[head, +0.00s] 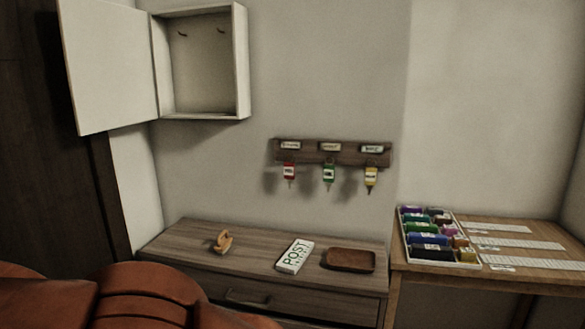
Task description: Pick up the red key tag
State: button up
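The red key tag (289,172) hangs at the left end of a dark wooden key rack (332,153) on the wall, under a small white label. A key seems to hang below it. A green key tag (328,174) hangs in the middle and a yellow key tag (370,177) at the right. The tags hang apart from each other. My gripper is not in view.
Below the rack, a wooden drawer cabinet (190,245) bears a small wooden object (223,242), a white POST box (294,257) and a brown tray (350,261). An open wall cabinet (200,65) hangs upper left. A desk (395,275) with a tray of coloured items (440,263) stands right.

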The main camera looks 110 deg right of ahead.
aim_at(290, 167)
jog(key=u, duration=0.05)
jog(key=k, duration=1.3)
jog(key=z, duration=1.15)
